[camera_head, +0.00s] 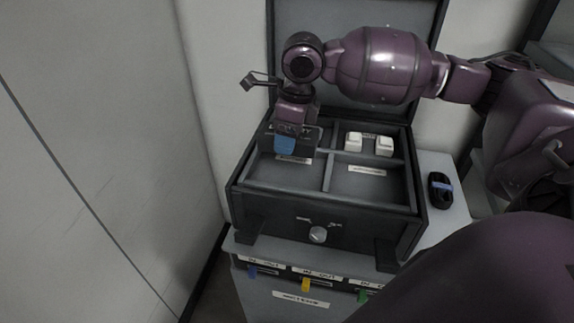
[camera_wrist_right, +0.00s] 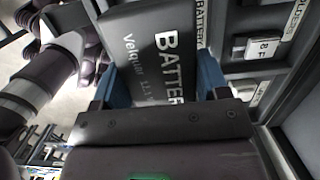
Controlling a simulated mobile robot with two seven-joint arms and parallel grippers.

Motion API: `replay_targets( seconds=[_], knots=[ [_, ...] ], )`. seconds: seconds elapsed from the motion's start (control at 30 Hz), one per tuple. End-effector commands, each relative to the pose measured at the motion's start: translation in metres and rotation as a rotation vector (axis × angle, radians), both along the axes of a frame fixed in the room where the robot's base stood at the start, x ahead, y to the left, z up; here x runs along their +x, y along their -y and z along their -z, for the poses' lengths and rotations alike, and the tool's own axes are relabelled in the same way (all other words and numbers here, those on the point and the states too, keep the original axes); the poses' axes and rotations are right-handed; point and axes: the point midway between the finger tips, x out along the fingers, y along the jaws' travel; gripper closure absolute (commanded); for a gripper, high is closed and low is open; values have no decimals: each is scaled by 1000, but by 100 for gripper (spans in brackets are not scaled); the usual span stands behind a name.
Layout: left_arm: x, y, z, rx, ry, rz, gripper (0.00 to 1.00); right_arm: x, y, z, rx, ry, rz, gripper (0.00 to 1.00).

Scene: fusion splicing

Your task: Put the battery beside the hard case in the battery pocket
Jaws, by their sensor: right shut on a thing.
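The battery is a dark grey block with white "BATTERY" lettering. In the right wrist view the battery (camera_wrist_right: 145,45) sits between the two blue fingers of my right gripper (camera_wrist_right: 160,82), which is shut on it. The case has several compartments with small white labels. I cannot tell whether the battery touches the pocket floor or walls. My left gripper is not in view.
Two white blocks (camera_head: 368,144) stand in the back right compartment. The front compartments look empty. The raised lid (camera_head: 345,15) stands behind. A small black device (camera_head: 441,191) lies on the cabinet top to the right, with labelled drawers (camera_head: 305,284) below. A wall is at left.

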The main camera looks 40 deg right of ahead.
Motion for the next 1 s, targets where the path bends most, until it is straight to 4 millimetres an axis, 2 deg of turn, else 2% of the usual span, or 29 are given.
replay_targets(
  seconds=[0.1,0.43,0.7,1.0],
  knots=[
    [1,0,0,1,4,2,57,0,0,18,0,-1,1,71],
    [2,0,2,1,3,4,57,0,0,38,-1,1,1,71],
    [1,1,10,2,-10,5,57,0,0,79,0,-2,2,71],
    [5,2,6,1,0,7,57,1,0,83,1,3,1,71]
  ],
)
